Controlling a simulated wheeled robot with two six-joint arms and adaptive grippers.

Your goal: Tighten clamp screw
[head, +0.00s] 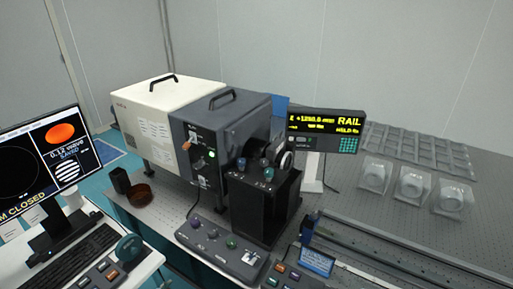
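No clamp screw can be made out with certainty at this size. A black block-shaped mount (262,210) stands on the optical table in front of the dark grey instrument housing. Small dark blue and teal knobs (267,172) sit on top of it, with a round pale dial or lens (286,161) beside them. A long dark rail (390,255) runs along the table at the lower right. Neither of my grippers is in view.
A cream and grey instrument (165,110) stands behind. A control box with knobs (222,244) lies in front. Three clear cases (411,186) and a slotted tray (420,150) are at right. A monitor (40,160) and keyboard (75,255) are on the left desk.

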